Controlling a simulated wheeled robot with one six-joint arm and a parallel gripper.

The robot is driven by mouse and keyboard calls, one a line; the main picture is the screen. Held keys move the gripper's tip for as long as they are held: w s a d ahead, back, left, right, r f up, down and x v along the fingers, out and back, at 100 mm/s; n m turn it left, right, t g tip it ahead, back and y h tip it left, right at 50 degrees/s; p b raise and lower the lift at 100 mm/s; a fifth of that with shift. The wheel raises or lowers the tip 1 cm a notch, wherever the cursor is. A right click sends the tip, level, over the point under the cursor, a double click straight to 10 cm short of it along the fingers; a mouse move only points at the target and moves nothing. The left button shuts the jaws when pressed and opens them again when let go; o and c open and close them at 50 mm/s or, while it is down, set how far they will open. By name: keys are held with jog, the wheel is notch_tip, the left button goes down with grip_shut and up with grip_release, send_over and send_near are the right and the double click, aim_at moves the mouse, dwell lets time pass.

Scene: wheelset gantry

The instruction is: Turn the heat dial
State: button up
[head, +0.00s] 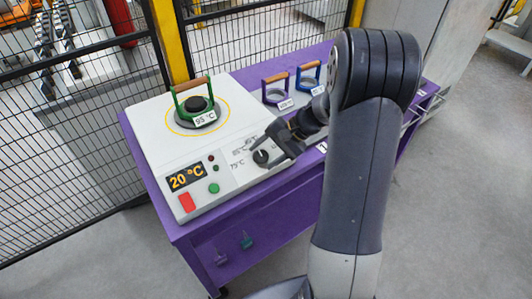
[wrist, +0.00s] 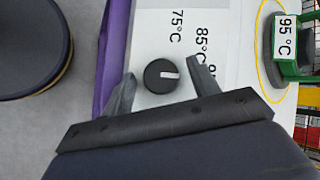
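The heat dial (wrist: 161,76) is a round black knob with a white pointer line, on the white panel of the heater (head: 160,139). The wrist view shows the pointer aimed right, toward a label partly hidden by a finger; labels 75°C (wrist: 178,20) and 85°C (wrist: 202,40) lie above it. My gripper (wrist: 162,72) is open, one finger on each side of the dial, with visible gaps. In the head view my gripper (head: 275,145) reaches the dial (head: 261,157) from the right. The display (head: 187,177) reads 20 °C.
A green-framed ring with a wooden handle (head: 193,98), tagged 95 °C, stands on the heater's round plate. Purple (head: 275,90) and blue (head: 308,76) handled rings stand behind on the purple table (head: 180,235). A green button (head: 214,188) and red switch (head: 187,202) are near the front. Mesh fence stands behind.

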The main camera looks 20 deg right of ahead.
jog(key=v, duration=1)
jog(key=shift+d+r, duration=0.3)
jog(key=shift+a+f, duration=0.1)
jog(key=x, duration=1)
jog(key=shift+a+f, duration=0.2)
jog(key=shift+f, duration=0.05)
jog(key=shift+d+r, duration=0.1)
